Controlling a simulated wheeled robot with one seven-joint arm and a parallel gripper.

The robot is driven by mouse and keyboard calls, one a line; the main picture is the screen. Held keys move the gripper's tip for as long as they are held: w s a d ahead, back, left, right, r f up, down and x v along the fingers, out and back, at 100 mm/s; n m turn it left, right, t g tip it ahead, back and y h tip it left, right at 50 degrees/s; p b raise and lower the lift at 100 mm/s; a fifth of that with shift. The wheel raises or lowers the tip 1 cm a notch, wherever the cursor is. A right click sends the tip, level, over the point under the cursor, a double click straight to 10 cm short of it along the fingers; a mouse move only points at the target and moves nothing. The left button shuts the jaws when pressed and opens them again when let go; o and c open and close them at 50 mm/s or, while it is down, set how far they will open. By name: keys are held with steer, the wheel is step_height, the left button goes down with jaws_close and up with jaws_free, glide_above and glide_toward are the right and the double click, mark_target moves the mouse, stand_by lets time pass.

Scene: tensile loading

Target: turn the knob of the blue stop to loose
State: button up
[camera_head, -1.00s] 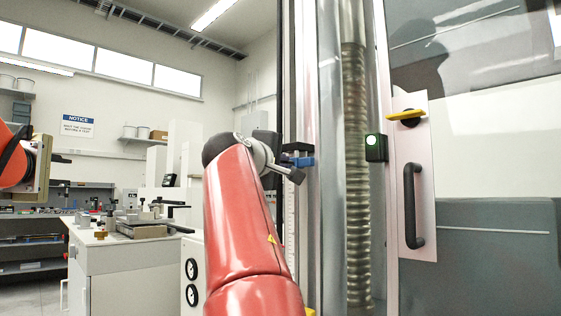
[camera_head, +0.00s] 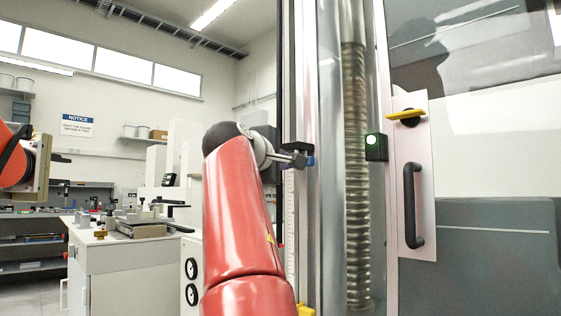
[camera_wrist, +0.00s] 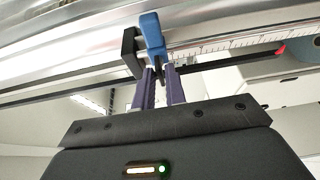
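The blue stop (camera_wrist: 152,35) sits on the rail of the tall machine, with a black block (camera_wrist: 132,52) beside it in the wrist view. In the head view only a small blue bit (camera_head: 310,161) shows behind my gripper (camera_head: 298,159). In the wrist view the two purple fingers of my gripper (camera_wrist: 159,74) point up at the stop's lower end, with a gap between them. A small dark part, seemingly the knob (camera_wrist: 159,71), shows between the fingertips. Whether the fingers touch it cannot be told.
A ruler scale (camera_wrist: 245,42) runs along the rail. A red pointer (camera_wrist: 281,49) sits farther along it. In the head view, a clear cover with a threaded screw (camera_head: 356,180) and a door with a black handle (camera_head: 413,205) stand right of my gripper.

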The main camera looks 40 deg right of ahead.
steer(key=shift+o, duration=1.2)
steer(key=b+v, duration=0.2)
steer(key=v, duration=0.5)
steer(key=shift+s+a, duration=0.15)
steer(key=shift+a, duration=0.2)
steer(key=shift+f, duration=0.1)
steer(key=a+f+t+y, duration=0.1)
steer(key=a+f+y, duration=0.35)
steer(key=f, duration=0.75)
steer(key=a+f+y, duration=0.3)
steer(key=f+y, duration=0.2)
steer(key=f, duration=0.8)
steer(key=s+a+f+m+g+y, duration=0.1)
steer(key=s+a+f, duration=0.3)
steer(key=f, duration=0.6)
steer(key=s+a+f+m+g+y, duration=0.1)
steer(key=s+a+f, duration=0.4)
steer(key=f, duration=0.5)
steer(key=s+a+f+m+g+y, duration=0.1)
steer(key=s+a+f+m+y, duration=0.2)
steer(key=s+f, duration=0.4)
step_height(320, 180, down, 3)
steer(key=shift+a+f+m+g+y, duration=0.25)
steer(key=shift+a+y, duration=0.5)
steer(key=shift+a, duration=0.45)
